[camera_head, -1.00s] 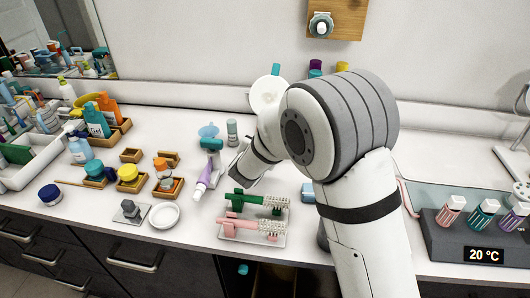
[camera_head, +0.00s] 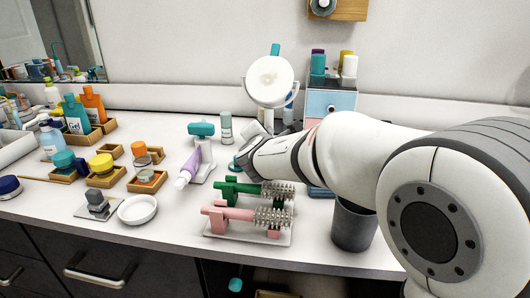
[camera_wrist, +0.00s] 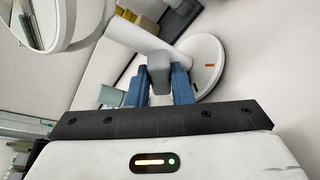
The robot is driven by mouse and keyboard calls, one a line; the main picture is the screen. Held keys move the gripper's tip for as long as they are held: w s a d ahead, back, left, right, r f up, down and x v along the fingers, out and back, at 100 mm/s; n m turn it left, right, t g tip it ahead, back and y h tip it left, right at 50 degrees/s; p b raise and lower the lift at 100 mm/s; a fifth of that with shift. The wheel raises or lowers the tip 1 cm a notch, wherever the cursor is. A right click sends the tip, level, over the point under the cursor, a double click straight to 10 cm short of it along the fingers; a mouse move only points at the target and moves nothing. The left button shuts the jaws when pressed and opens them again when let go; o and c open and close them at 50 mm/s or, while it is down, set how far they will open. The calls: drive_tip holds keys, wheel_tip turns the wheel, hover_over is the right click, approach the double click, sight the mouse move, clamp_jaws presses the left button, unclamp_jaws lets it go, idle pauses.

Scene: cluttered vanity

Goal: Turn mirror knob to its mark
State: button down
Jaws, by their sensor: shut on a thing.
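The round white mirror (camera_head: 270,82) stands at the back of the vanity, and part of its round head shows at upper left in the wrist view (camera_wrist: 62,22). My gripper (camera_head: 246,154) is low in front of the mirror, and its own links hide much of the mirror's base. In the wrist view its blue fingers (camera_wrist: 161,86) are shut on a grey knob (camera_wrist: 159,68), one finger on each side. Behind the knob is a white disc (camera_wrist: 211,52) with a short orange mark (camera_wrist: 209,66). Whether the knob lines up with the mark I cannot tell.
A stand with green and pink brushes (camera_head: 220,228) lies just in front of my gripper. A purple tube (camera_head: 190,165) stands to its left. A grey cup (camera_head: 352,225) is under my arm. A blue drawer box (camera_head: 331,103) with bottles stands behind.

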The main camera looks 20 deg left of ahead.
drive_tip(key=shift+m+b, duration=0.3)
drive_tip(key=shift+b, duration=0.5)
drive_tip(key=c, duration=1.3)
unclamp_jaws()
